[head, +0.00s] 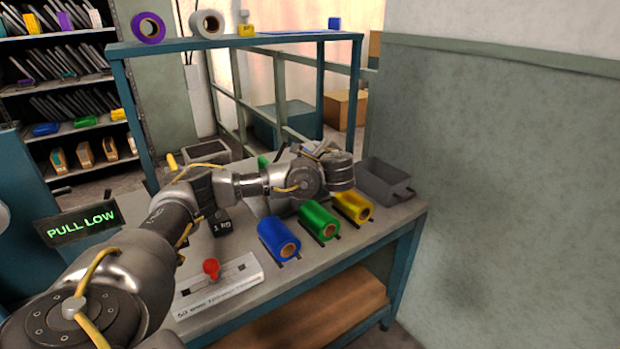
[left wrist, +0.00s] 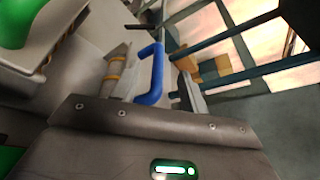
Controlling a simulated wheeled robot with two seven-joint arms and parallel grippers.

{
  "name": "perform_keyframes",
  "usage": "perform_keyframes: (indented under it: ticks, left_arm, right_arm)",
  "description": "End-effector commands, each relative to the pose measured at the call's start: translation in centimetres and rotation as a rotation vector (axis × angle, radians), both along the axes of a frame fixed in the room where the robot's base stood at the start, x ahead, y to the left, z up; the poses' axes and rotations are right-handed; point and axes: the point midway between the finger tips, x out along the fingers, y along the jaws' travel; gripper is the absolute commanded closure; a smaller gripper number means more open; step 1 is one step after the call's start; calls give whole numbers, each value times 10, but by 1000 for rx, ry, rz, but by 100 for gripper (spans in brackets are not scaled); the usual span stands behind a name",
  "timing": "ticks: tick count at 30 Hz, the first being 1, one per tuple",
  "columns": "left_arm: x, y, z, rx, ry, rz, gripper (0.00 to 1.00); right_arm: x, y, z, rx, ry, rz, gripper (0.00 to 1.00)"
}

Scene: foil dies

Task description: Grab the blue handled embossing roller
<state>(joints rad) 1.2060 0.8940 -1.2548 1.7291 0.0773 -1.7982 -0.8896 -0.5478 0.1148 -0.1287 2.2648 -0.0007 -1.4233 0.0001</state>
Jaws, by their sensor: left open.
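In the left wrist view a bent blue handle (left wrist: 152,75), which looks like that of the embossing roller, lies in front of my gripper. My left gripper (left wrist: 152,66) is open, with a grey finger on each side of the handle; I cannot tell whether they touch it. The roller's far end is not clear. In the head view my left gripper (head: 318,151) is over the back right of the bench, largely hidden by my own wrist, and the roller cannot be made out there. My right gripper is not in view.
Blue (head: 279,240), green (head: 319,221) and yellow (head: 353,207) foil rolls line the bench front. A grey open bin (head: 385,182) stands at the right end, near the wall. A black 1 kg weight (head: 222,225) and a red-knobbed plate (head: 218,290) lie nearer. A raised rail (head: 240,40) runs behind.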

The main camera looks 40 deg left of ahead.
Motion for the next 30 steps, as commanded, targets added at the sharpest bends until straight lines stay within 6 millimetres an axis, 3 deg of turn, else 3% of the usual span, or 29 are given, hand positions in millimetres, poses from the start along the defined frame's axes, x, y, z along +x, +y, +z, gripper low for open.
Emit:
perform_keyframes:
  ticks: [7, 18, 26, 30]
  left_arm:
    - [4, 6, -3, 0, 0, 0, 56]
    - [30, 41, -20, 0, 1, 1, 56]
    - [31, 42, -21, 0, 1, -2, 56]
    - [31, 42, -21, 0, 0, -1, 75]
  right_arm:
    - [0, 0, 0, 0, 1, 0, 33]
    - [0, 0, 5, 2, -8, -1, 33]
    - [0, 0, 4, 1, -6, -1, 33]
    - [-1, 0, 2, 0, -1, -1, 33]
